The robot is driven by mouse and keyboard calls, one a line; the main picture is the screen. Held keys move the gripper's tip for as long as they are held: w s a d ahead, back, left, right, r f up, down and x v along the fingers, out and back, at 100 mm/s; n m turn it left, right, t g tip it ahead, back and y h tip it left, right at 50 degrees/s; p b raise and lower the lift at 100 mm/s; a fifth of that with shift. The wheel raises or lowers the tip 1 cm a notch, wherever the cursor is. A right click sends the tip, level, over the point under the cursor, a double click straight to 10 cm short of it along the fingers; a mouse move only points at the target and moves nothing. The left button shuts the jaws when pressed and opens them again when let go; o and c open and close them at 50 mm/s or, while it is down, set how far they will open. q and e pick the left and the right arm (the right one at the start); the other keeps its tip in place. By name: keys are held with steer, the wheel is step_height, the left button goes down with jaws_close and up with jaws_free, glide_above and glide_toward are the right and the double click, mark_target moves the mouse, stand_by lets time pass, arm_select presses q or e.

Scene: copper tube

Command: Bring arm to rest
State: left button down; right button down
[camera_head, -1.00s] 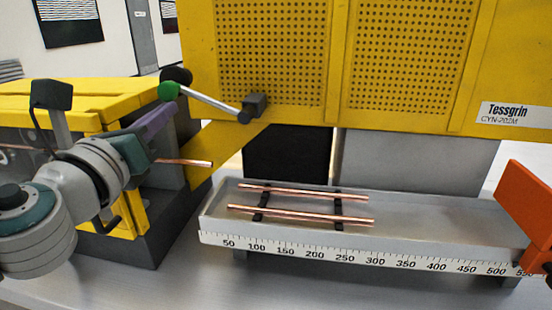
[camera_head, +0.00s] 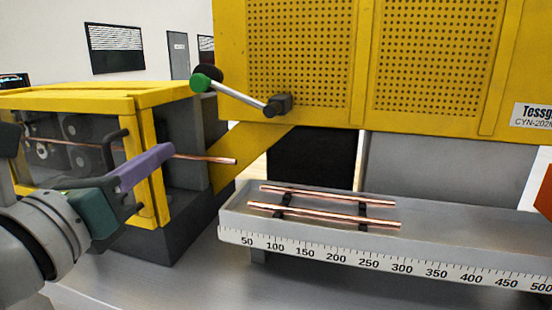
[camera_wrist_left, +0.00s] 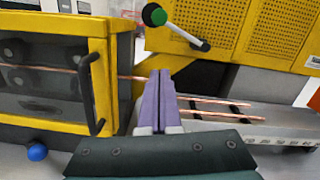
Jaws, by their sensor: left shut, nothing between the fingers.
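My left gripper (camera_head: 146,168) has purple fingers that are shut and empty. In the head view it is at the left, in front of the yellow-framed machine box. It also shows in the left wrist view (camera_wrist_left: 159,80), its fingers pointing ahead. A copper tube (camera_head: 215,159) sticks out of the box's right side, beyond the fingers and apart from them as far as I can tell. Two copper tubes (camera_head: 325,219) lie on black supports in the grey tray (camera_head: 470,232). My right gripper is not in view.
The yellow-framed box (camera_head: 150,170) has a clear front with a dark handle (camera_wrist_left: 92,93). A lever with a green knob (camera_head: 201,83) juts from the yellow perforated machine (camera_head: 300,50) above the tray. An orange part (camera_head: 545,192) is at the right edge. The table in front is clear.

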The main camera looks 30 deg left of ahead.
arm_select(q)
steer(key=shift+s, duration=0.25)
stand_by(0.3)
steer(key=s+a+f+n+g+y, duration=0.1)
steer(key=s+f+n+g, duration=0.3)
steer(key=n, duration=0.6)
steer(key=s+f+n+g+y, duration=0.2)
steer(key=s+f+n+g, duration=0.15)
steer(key=f+n, duration=0.4)
steer(key=s+d+f+n+g+h+p, duration=0.1)
steer(key=s+d+f+n+g+h, duration=0.1)
steer(key=s+d+n+g+h, duration=0.35)
steer(key=s+d+f+n+g+h+p, duration=0.1)
steer(key=s+d+f+n+g+h, duration=0.15)
steer(key=d+n, duration=0.5)
step_height(320, 180, up, 34)
steer(key=m+p, duration=0.2)
steer(key=p, duration=3.1)
steer(key=shift+s+d+r+t, duration=0.25)
steer(key=shift+d+t, duration=0.1)
steer(key=shift+d, duration=0.05)
